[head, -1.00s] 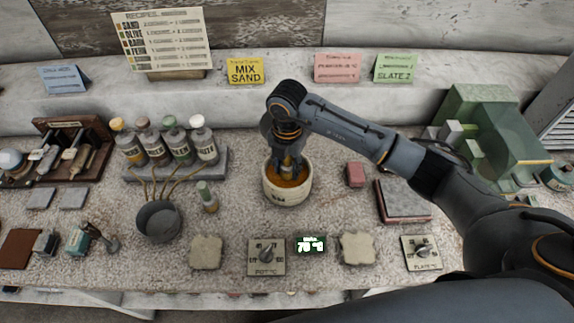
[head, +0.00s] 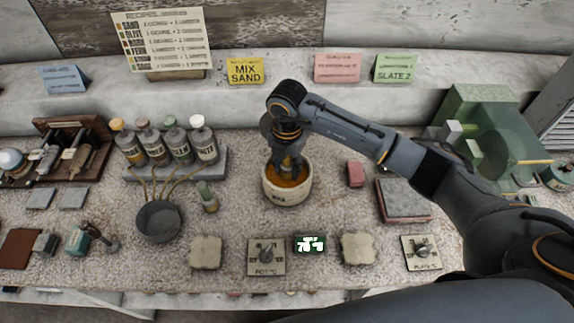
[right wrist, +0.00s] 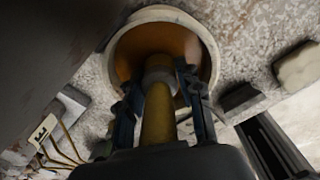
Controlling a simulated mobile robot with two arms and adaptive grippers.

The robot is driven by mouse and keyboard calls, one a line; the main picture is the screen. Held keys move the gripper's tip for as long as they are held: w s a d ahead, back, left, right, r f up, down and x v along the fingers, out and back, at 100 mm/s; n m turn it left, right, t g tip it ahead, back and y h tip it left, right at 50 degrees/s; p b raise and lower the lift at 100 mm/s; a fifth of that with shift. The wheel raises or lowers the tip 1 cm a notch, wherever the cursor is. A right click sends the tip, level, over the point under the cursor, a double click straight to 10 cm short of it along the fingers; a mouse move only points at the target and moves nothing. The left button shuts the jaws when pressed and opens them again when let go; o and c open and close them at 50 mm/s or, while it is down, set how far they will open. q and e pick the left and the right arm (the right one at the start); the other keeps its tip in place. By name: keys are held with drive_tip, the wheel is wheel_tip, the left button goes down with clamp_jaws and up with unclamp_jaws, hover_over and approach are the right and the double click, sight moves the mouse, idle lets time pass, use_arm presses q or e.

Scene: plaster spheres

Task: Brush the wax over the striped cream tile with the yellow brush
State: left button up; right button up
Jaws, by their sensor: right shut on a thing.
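My right gripper (head: 285,160) is shut on the yellow brush and reaches down into the cream pot (head: 286,198). In the right wrist view the yellow brush (right wrist: 158,118) stands between the two fingers, pointing into the pot (right wrist: 205,35). Orange-brown wax (head: 290,182) lies in the pot. The brush tip is hidden from me. Two cream tiles lie near the table's front, one at left (head: 206,252) and one at right (head: 359,248). I cannot make out stripes on either. My left gripper is not in view.
A dial plate (head: 266,256) and a small display (head: 310,244) lie between the tiles.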

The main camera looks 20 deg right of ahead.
drive_tip(key=shift+r+p, duration=2.35)
drive_tip(key=shift+r, duration=1.15)
drive_tip(key=n, duration=0.3)
drive_tip(key=n+b, duration=0.1)
drive_tip(key=shift+s+d+r+n, duration=0.15)
drive_tip(key=shift+s+r+n, duration=0.15)
drive_tip(key=shift+s, duration=0.1)
drive_tip(key=s+d+r+m+b, duration=0.2)
drive_tip(key=s+m, duration=0.4)
drive_tip(key=m, duration=1)
drive_tip(key=s+d+r+m+b, duration=0.1)
drive_tip(key=s+m, duration=0.6)
drive_tip(key=m, duration=0.9)
drive_tip(key=shift+d+r+b, duration=0.4)
drive_tip(key=shift+r+b, duration=0.05)
drive_tip(key=shift+b, duration=0.65)
